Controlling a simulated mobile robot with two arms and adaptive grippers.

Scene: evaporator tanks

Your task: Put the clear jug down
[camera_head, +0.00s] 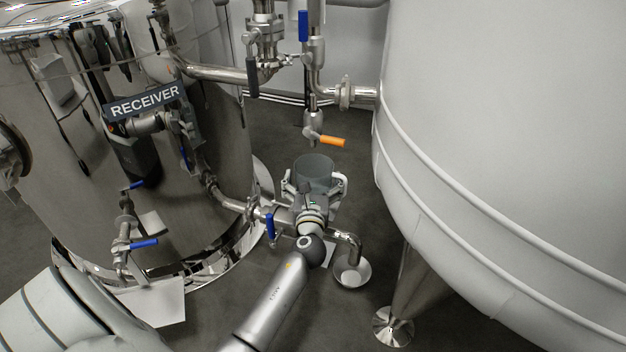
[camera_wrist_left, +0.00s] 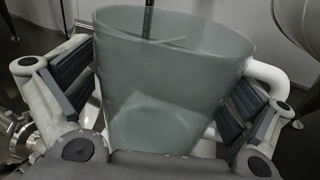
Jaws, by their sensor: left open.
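The clear jug (camera_head: 314,170) is a grey-tinted see-through vessel, upright below the orange-handled valve (camera_head: 331,141) in the head view. My left gripper (camera_head: 315,186) is at the jug, with one finger on each side of it. In the left wrist view the jug (camera_wrist_left: 170,85) fills the middle, its wide rim up and a thin dark rod showing behind or inside its top. The left gripper's padded fingers (camera_wrist_left: 155,95) are open around it, and a white curved handle shows at its right. What lies under the jug is hidden. My right gripper is not in view.
A shiny tank with a RECEIVER sign (camera_head: 144,102) stands at the left, with blue-handled valves. A big white tank (camera_head: 500,130) fills the right. Pipes hang above the jug. A small white bowl (camera_head: 352,272) sits under a bent pipe. Dark floor (camera_head: 290,130) shows between the tanks.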

